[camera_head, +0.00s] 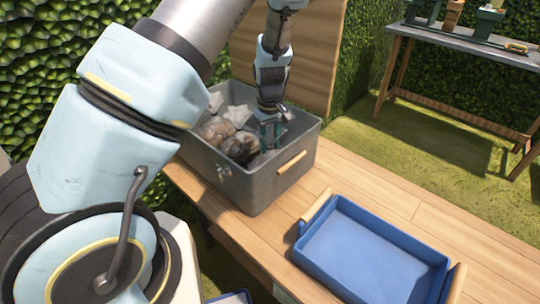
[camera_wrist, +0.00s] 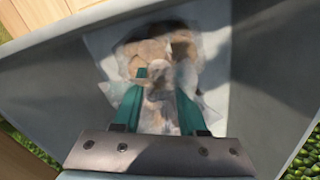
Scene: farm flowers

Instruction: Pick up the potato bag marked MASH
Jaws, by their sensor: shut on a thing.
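Several clear bags of potatoes (camera_head: 217,130) lie in the grey crate (camera_head: 262,183). No MASH label can be read in either view. My gripper (camera_head: 270,138) reaches down into the crate near its right end. In the wrist view my gripper's teal fingers (camera_wrist: 158,108) are shut on a clear potato bag (camera_wrist: 158,52), with crumpled plastic between them. Tan and brown potatoes show through the plastic. The held bag is still down inside the crate, and its lower part is hidden.
The crate has a wooden handle (camera_head: 291,162) and high walls close around my gripper. An empty blue tray (camera_head: 372,250) sits to the right on the wooden table (camera_head: 400,205). A grey-topped table (camera_head: 465,42) with pots stands at the back right.

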